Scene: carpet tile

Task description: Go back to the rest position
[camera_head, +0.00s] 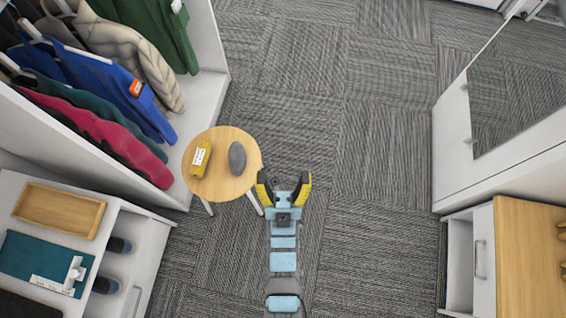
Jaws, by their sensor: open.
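My gripper (283,181) has black and yellow fingers, spread apart, with nothing between them. It is just right of a small round wooden table (222,186), close to its right edge in the picture. My blue-grey arm reaches up from the bottom of the picture to it. On the table lie a yellow item with a white label (200,159) and a dark grey oval object (237,158). Both are apart from the gripper. I cannot tell the gripper's height over the floor.
An open wardrobe with hanging clothes (110,70) stands at the left. Below it, a white cabinet (110,218) carries a wooden tray (60,208) and a teal mat (40,250). A mirrored unit (450,135) and a wooden-topped cabinet (515,270) stand right. Carpet between is clear.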

